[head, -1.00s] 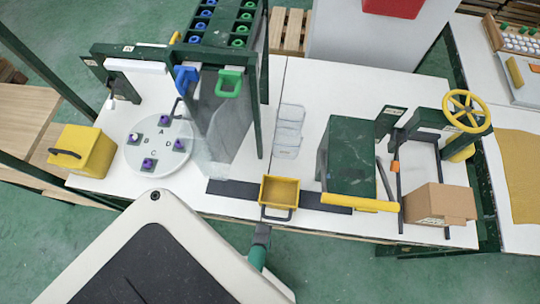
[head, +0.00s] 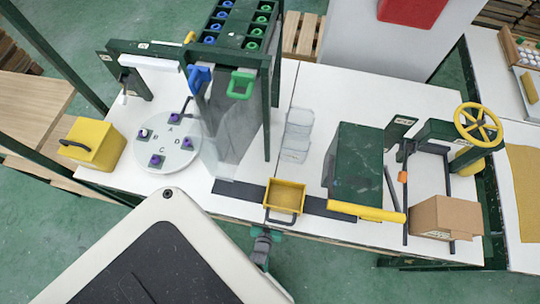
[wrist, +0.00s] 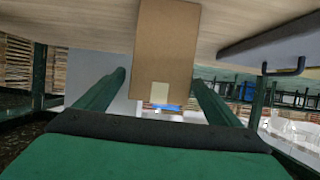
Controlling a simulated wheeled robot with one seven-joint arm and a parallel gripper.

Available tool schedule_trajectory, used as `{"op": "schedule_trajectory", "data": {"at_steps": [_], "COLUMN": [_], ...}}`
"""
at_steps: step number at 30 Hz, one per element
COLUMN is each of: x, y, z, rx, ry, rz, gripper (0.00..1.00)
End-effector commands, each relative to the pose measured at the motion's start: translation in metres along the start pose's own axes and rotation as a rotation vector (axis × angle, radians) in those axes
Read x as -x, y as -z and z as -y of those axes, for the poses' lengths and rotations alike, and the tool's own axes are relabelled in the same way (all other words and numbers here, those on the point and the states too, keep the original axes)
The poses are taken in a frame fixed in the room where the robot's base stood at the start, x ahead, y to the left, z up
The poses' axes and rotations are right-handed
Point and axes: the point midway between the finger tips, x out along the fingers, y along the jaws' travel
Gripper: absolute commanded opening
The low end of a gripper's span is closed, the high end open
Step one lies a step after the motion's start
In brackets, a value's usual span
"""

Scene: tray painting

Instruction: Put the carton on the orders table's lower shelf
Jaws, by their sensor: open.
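In the wrist view a tall brown carton (wrist: 168,45) with a pale label stands against or near a light wooden surface (wrist: 75,22). Its near end lies between the two green fingers of my gripper (wrist: 158,82), which are open. The left finger is a little apart from it; whether the right one touches is unclear. In the head view a brown cardboard box (head: 446,217) sits at the white table's right front corner; I cannot tell whether it is the same carton. A wooden table with a lower board (head: 32,100) stands at far left. My gripper is not clear in the head view.
Green posts frame the tables. Green floor is open at the front left.

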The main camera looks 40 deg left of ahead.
Motion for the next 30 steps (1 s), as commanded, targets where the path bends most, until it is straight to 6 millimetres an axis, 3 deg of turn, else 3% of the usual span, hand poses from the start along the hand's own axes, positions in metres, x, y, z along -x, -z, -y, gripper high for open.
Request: {"op": "schedule_trajectory", "data": {"at_steps": [6,11,30], "x": [0.034,0.048,0.051], "y": [-0.001,0.000,0.000], "z": [0.000,0.000,0.000], "rx": [0.000,0.000,0.000], "ry": [0.000,0.000,0.000], "rz": [0.001,0.000,-0.001], "gripper": [0.87,0.87,0.87]}}
